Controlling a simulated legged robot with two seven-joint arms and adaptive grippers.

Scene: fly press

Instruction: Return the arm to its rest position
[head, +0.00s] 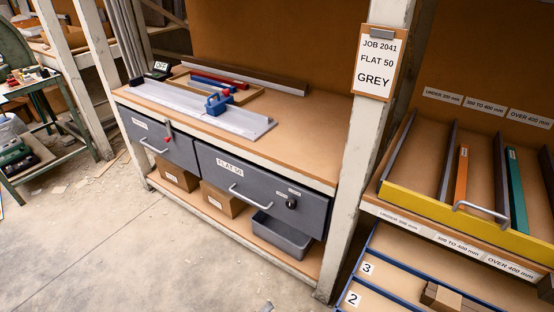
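Neither gripper can be made out. No thing is clearly the arm of the task. Part of a green machine frame (14,52) shows at the far left, cut off by the picture edge.
The bench (310,115) holds a shallow wooden tray with red and blue bars. A post carries a card (375,63) reading JOB 2041, FLAT 50, GREY. A yellow-fronted rack (450,222) at right holds orange and green bars. The floor (130,240) in front is mostly clear.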

